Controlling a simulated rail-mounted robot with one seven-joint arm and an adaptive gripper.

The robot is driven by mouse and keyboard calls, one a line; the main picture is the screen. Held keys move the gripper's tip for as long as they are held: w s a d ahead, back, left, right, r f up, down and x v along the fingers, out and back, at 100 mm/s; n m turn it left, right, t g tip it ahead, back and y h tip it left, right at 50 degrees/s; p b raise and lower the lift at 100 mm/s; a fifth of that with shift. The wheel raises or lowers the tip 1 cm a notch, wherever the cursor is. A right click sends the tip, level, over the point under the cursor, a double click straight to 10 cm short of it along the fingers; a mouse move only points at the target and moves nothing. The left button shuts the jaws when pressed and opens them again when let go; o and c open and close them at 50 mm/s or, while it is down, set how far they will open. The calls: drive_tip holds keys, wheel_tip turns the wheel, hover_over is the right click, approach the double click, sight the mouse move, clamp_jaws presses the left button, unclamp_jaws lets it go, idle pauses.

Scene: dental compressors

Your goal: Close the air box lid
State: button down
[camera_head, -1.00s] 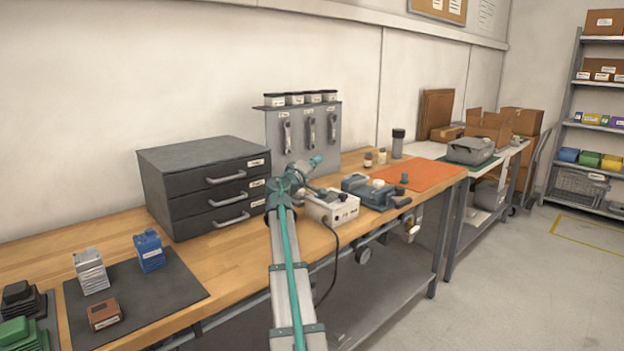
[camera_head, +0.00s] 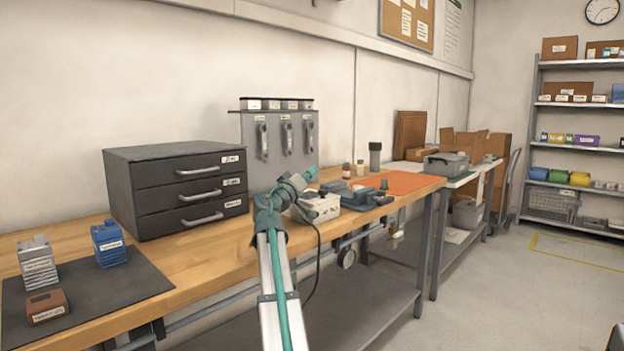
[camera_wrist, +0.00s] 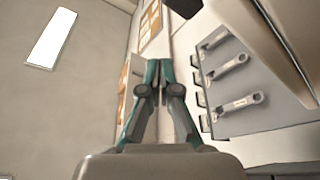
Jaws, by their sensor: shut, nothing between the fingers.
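No box is plainly marked as the air box, so I cannot tell which one it is. A grey case (camera_head: 446,165) sits on the far bench and its top looks shut, though it is small in view. A white box (camera_head: 318,207) with a dark knob stands on the near bench beside my arm. My gripper (camera_head: 311,173) is in front of the grey wall panel, just above and left of the white box. In the wrist view my gripper (camera_wrist: 158,66) has its teal fingers together and empty, pointing toward the wall.
A black drawer unit (camera_head: 178,187) stands left of my arm. A grey panel (camera_head: 280,155) with hanging fittings stands behind it. A blue-grey device (camera_head: 352,194) and an orange mat (camera_head: 408,183) lie to the right. Cardboard boxes (camera_head: 478,145) stand farther back. The floor (camera_head: 500,290) at right is clear.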

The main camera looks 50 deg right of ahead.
drive_tip(key=shift+s+a+f+b, duration=0.1)
drive_tip(key=shift+s+f+b, duration=0.4)
drive_tip(key=shift+f, duration=0.3)
drive_tip(key=shift+s, duration=0.1)
